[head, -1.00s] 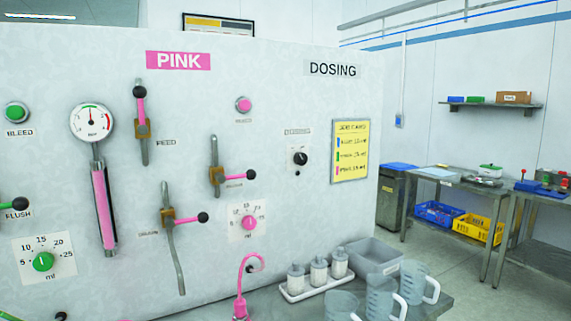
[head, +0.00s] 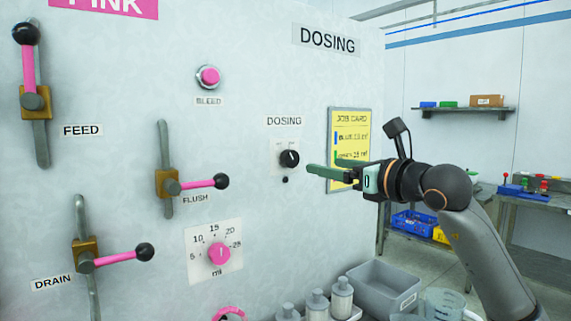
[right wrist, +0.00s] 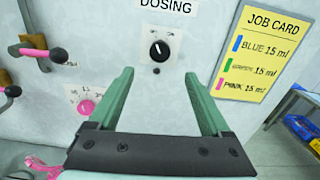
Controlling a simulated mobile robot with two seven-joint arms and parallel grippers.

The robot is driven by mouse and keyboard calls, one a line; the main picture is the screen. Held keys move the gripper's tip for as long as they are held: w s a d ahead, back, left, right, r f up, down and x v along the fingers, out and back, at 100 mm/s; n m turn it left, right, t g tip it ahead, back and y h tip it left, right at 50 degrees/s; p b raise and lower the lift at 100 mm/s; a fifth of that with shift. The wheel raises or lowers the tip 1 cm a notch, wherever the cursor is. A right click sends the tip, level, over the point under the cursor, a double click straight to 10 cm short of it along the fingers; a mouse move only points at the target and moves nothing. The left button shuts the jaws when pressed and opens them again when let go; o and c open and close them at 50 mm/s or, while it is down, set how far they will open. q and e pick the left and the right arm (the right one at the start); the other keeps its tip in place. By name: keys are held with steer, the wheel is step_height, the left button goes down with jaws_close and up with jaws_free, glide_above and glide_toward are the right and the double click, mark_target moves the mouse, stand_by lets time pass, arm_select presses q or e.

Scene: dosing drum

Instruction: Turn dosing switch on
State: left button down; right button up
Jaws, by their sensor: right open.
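The dosing switch (head: 289,158) is a black round knob on a white plate under the DOSING label (head: 284,121) on the white panel. In the right wrist view the knob (right wrist: 159,50) shows with a white pointer mark, pointing roughly upward. My right gripper (head: 313,171) has green fingers and is just right of the switch in the head view. In the right wrist view the open fingers (right wrist: 168,92) stand apart, with the knob above and between their tips, not touched. My left gripper is not in view.
The yellow job card (head: 348,125) hangs right of the switch, behind my right gripper. FEED (head: 31,102), FLUSH (head: 172,187) and DRAIN (head: 86,263) valves with pink handles are to the left. A grey bin (head: 383,287) and white bottles (head: 317,305) stand below.

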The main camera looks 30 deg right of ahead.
mark_target(293, 159)
steer(key=w+p, duration=0.1)
steer(key=w, duration=0.2)
steer(key=w+p, duration=0.1)
steer(key=w, duration=0.3)
steer(key=w+p, duration=0.2)
steer(key=w, duration=0.2)
steer(key=shift+a+r, duration=0.15)
steer(key=shift+a, duration=0.25)
steer(key=shift+w, duration=0.5)
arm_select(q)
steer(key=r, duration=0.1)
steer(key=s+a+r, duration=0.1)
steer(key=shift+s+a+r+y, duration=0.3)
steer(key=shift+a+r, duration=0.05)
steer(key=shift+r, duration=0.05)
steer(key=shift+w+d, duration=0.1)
arm_select(e)
jaws_close()
